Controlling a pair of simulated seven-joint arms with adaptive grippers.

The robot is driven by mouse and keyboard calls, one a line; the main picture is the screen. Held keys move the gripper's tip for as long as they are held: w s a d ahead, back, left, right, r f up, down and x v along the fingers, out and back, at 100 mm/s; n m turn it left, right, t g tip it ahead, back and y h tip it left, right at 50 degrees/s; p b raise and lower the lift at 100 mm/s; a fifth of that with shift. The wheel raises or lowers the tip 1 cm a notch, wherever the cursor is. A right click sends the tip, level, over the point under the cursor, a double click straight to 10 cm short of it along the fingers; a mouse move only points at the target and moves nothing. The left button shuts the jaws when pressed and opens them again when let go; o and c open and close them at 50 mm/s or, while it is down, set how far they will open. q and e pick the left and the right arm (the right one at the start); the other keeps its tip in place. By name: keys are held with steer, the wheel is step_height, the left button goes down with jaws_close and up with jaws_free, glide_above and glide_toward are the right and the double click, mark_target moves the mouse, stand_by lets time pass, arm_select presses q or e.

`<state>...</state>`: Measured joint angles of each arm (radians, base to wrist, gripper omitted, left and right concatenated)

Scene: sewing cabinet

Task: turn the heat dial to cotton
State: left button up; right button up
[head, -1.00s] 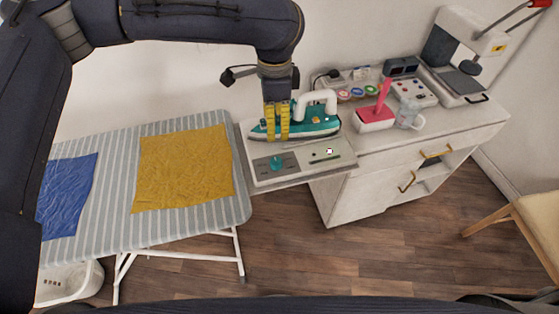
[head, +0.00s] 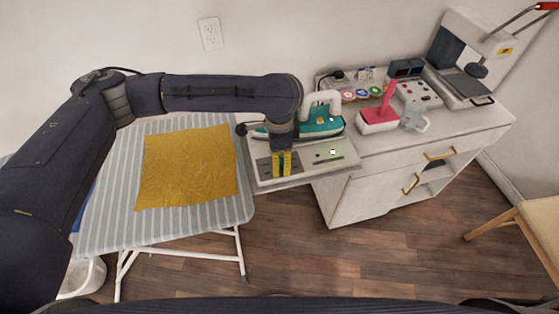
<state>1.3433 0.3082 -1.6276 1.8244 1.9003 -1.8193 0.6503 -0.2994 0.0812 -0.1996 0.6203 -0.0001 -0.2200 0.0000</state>
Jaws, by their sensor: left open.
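The heat dial is on the left part of the grey control panel (head: 310,172) in front of the iron. My left gripper (head: 282,172) points down over the dial's place, its yellow fingers hiding the teal knob. It is open; whether the fingers touch the knob, and the dial's setting, I cannot tell. The teal iron (head: 322,124) with a white handle rests at the back of the panel, partly behind my left gripper. My right gripper is not in view.
A yellow cloth (head: 187,168) lies on the striped ironing board (head: 110,205) to the left. On the white cabinet (head: 370,180) stand a pink-and-white item (head: 377,118), a clear jug (head: 413,116) and a press machine (head: 465,65). A wooden chair (head: 525,225) is at right.

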arm_select(q)
steer(key=shift+f, duration=0.55)
steer(key=shift+c, duration=0.4)
jaws_close()
